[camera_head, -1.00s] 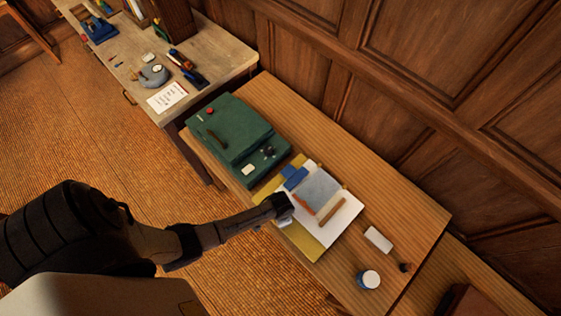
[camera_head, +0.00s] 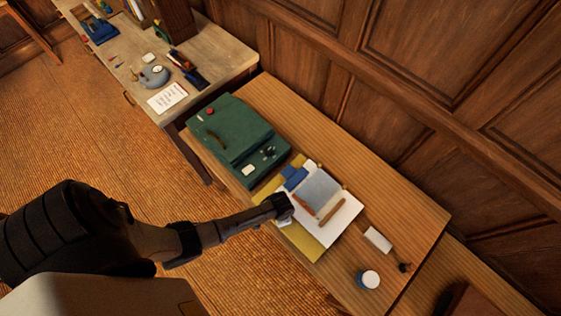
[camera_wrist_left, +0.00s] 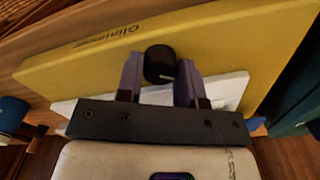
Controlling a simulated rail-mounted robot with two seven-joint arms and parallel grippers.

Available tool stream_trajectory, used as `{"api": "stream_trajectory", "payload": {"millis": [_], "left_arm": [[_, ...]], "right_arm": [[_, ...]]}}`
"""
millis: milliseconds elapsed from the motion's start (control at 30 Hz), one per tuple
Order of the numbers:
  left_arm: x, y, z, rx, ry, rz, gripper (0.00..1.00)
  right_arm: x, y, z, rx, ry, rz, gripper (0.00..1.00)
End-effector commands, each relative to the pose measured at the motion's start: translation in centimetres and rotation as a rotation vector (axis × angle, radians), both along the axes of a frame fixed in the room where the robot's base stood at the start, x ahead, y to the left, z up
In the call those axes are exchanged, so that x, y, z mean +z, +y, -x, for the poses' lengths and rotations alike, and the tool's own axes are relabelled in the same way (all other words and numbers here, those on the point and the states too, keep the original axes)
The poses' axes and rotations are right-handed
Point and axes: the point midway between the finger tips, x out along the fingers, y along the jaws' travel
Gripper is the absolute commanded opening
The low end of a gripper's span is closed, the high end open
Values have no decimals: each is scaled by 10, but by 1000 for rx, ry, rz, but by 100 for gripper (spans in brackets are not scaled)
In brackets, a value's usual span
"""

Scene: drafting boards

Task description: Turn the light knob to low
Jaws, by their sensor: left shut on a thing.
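The round black knob (camera_wrist_left: 159,62) sits at the front edge of a yellow board in the left wrist view. A short pale mark shows on its lower right side. My left gripper (camera_wrist_left: 160,80) has one purple finger on each side of the knob and is shut on it. In the head view my left gripper (camera_head: 285,207) is at the front side of the yellow board (camera_head: 303,241), and it hides the knob there. I cannot read any low or high setting. My right gripper is not in view.
A white sheet, a grey-blue pad (camera_head: 319,191) and brown sticks lie on the board. A green case (camera_head: 237,137) stands to its left. A white block (camera_head: 378,240) and a blue-and-white jar (camera_head: 368,280) stand to its right. Bare wood lies along the panelled wall.

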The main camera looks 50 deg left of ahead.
Motion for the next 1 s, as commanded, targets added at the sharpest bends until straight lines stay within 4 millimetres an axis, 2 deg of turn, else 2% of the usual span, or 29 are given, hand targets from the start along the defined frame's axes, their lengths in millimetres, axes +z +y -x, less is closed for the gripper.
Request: {"api": "stream_trajectory", "payload": {"millis": [433, 1000], "left_arm": [[2, 2, 0, -373, 2, -3, 11], [0, 1, 0, -836, 1, -3, 11]], "right_arm": [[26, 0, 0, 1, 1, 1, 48], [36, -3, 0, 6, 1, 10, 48]]}}
